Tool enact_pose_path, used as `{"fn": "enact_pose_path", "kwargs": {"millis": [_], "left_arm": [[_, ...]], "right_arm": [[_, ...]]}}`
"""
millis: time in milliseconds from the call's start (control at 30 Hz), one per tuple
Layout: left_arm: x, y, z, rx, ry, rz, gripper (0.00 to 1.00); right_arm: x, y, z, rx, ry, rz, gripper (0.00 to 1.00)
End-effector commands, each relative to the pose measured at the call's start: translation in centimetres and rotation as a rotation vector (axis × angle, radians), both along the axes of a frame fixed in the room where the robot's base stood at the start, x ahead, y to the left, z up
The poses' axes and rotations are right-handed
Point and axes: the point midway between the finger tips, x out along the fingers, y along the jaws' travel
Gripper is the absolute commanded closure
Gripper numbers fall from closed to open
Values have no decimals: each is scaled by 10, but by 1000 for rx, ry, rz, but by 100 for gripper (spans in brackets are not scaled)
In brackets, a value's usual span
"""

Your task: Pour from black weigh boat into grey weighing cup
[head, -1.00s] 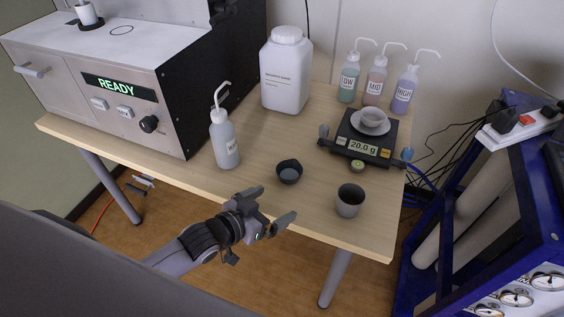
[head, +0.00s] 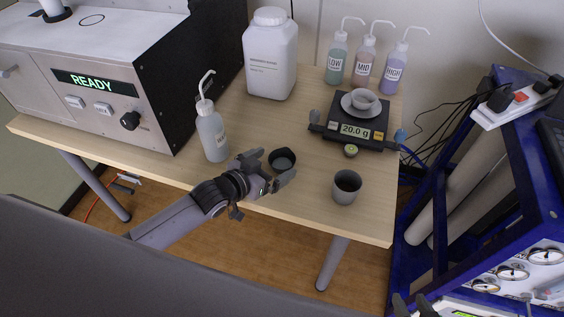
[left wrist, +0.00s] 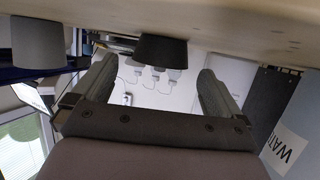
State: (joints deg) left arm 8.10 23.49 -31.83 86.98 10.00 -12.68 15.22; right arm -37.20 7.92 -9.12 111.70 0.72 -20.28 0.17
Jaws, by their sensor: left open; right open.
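The small black weigh boat (head: 283,158) stands on the table near its front edge. It also shows between my fingers in the left wrist view (left wrist: 162,48). The grey weighing cup (head: 347,186) stands upright to its right, near the front right corner, and also shows in the left wrist view (left wrist: 38,44). My left gripper (head: 270,166) is open, its fingers pointing at the boat from the front, one to each side; I cannot tell whether they touch it. My right gripper (head: 414,304) is open and empty at the bottom edge, only its fingertips showing.
A white wash bottle (head: 212,136) stands close left of my left gripper. A scale (head: 352,131) reading 20.0 g bears a white dish and cup. Behind are a large white jar (head: 270,58) and LOW, MID and HIGH bottles. The analyser (head: 150,85) reads READY.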

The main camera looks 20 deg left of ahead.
Motion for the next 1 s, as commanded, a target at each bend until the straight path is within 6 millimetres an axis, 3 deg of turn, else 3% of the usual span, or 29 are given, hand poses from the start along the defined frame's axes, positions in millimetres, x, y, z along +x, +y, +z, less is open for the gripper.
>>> {"fn": "enact_pose_path", "kwargs": {"millis": [200,467,500,633,667,1000], "left_arm": [[17,-8,-6,-1,-2,0,0],[18,-9,-7,0,0,0,0],[18,-9,-7,0,0,0,3],[18,-8,-7,0,-1,0,46],[18,-8,-7,0,-1,0,50],[18,-8,-6,0,-1,0,50]], "right_arm": [[0,0,-3,-1,0,1,57],[0,0,-3,-1,1,1,57],[0,0,-3,-1,1,1,57],[0,0,-3,-2,1,1,57],[0,0,-3,-2,1,1,57],[0,0,-3,-2,1,1,57]]}}
